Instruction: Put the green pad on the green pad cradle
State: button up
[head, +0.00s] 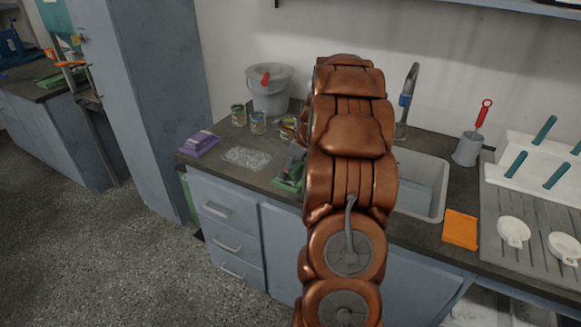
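A green item (292,173) lies at a small tray or holder on the counter, just left of my arm and partly hidden by it. I cannot tell whether it is the green pad or the green pad cradle. Another flat green piece (50,80) lies on the side bench at the far left, too small to identify. My copper-coloured arm rises through the middle of the view over the counter. My gripper is not visible; the arm hides what lies behind it.
A purple block (198,143), clear sheet (246,157), tins (258,122) and grey bucket (269,92) stand left on the counter. The sink (423,182), orange pad (460,229), red-handled brush (480,119) and drying rack (530,240) are right. The floor at left is clear.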

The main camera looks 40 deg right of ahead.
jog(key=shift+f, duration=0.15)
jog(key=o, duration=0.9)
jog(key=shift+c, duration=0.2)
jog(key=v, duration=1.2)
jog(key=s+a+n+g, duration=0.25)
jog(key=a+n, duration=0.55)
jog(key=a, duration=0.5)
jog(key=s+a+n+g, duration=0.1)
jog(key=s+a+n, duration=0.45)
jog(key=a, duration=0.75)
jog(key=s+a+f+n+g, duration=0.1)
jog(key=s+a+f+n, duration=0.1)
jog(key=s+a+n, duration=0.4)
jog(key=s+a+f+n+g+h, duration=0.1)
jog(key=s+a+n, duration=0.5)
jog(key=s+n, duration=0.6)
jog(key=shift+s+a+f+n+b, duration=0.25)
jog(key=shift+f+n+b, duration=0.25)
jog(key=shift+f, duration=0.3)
